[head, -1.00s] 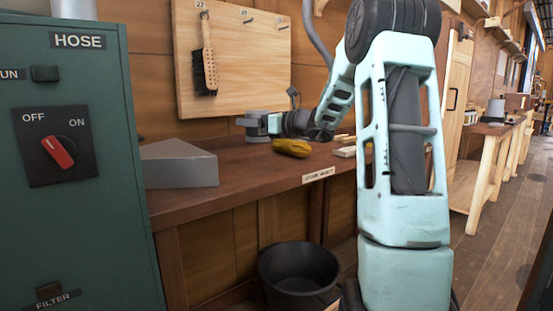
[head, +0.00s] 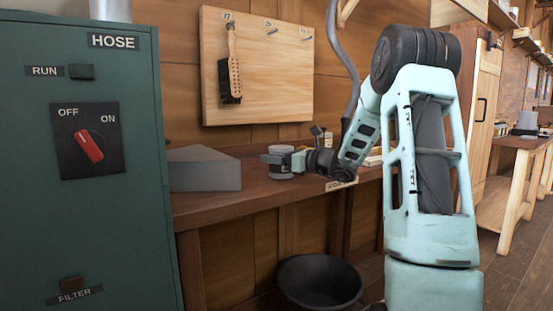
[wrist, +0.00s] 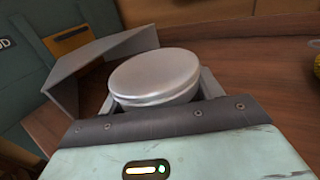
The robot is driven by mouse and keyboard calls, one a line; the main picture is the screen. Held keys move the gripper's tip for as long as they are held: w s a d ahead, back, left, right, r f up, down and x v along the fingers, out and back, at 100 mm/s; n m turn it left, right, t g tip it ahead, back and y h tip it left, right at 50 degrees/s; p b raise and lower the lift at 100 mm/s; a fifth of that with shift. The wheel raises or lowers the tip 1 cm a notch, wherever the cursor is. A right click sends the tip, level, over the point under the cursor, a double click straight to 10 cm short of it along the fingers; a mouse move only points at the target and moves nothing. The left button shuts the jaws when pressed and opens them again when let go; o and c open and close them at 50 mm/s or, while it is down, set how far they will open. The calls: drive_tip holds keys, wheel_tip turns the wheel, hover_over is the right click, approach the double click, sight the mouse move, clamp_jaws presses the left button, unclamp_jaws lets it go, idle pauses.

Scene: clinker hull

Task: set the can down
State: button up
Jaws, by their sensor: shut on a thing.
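The can (head: 281,174) is a short, round, grey metal tin with a flat lid. It is upright over the workbench (head: 240,207), to the right of a grey wedge-shaped block. My gripper (head: 277,158) is shut on its sides. In the wrist view the can's lid (wrist: 155,73) sits between the two fingers of my gripper (wrist: 158,92). The can is low at the bench top; I cannot tell whether its base touches. Its underside is hidden.
The grey block (head: 204,170) stands close to the can's left. A green cabinet (head: 140,220) with a red switch is at the left. A brush (head: 230,75) hangs on a wooden board behind. A black bucket (head: 320,283) is on the floor below. A yellow thing (wrist: 317,66) shows at the wrist view's right edge.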

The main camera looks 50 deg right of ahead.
drive_tip(key=shift+f, duration=0.15)
drive_tip(key=o, duration=1.3)
drive_tip(key=shift+s+d+r, duration=0.1)
drive_tip(key=shift+s+r, duration=0.1)
drive_tip(key=shift+s, duration=0.05)
drive_tip(key=p+v, duration=0.2)
drive_tip(key=v, duration=0.9)
drive_tip(key=shift+s+d, duration=0.1)
drive_tip(key=shift+s, duration=0.15)
drive_tip(key=shift+f, duration=0.1)
